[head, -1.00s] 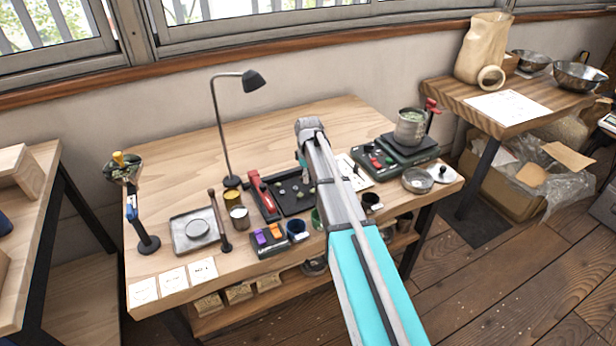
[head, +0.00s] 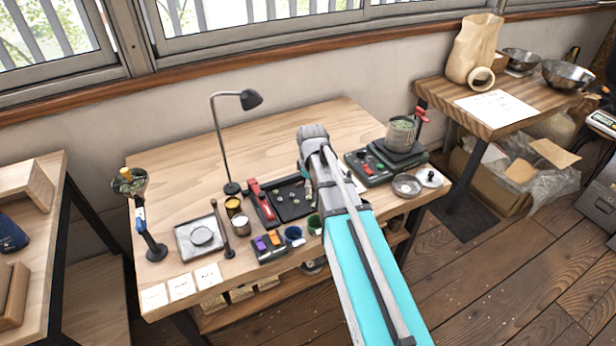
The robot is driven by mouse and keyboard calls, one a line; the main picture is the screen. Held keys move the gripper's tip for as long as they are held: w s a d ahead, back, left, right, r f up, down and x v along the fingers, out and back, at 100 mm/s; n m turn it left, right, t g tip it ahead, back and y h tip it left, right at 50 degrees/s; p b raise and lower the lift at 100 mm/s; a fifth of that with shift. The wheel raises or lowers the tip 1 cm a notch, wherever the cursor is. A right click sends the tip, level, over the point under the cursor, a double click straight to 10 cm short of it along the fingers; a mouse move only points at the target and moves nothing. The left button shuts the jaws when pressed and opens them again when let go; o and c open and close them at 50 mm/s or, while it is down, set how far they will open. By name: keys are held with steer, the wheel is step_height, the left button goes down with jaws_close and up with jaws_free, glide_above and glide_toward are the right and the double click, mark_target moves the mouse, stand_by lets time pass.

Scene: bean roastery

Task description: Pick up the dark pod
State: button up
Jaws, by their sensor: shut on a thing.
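My arm reaches over the work table from the lower right. My gripper (head: 305,172) is partly visible beside the wrist, above the right part of a black tray (head: 284,213). The arm hides most of the gripper. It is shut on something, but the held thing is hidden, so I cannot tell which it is. The black tray holds several small greenish pieces. I cannot make out a dark pod among them.
A black desk lamp (head: 251,99) rises behind. The table's back left is clear.

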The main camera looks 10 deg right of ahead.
steer(key=shift+s+r+p, duration=0.15)
steer(key=shift+s+r, duration=0.1)
steer(key=shift+s, duration=0.35)
steer(key=shift+s+r+p, duration=0.15)
steer(key=shift+s+r, duration=0.1)
steer(key=shift+s, duration=0.3)
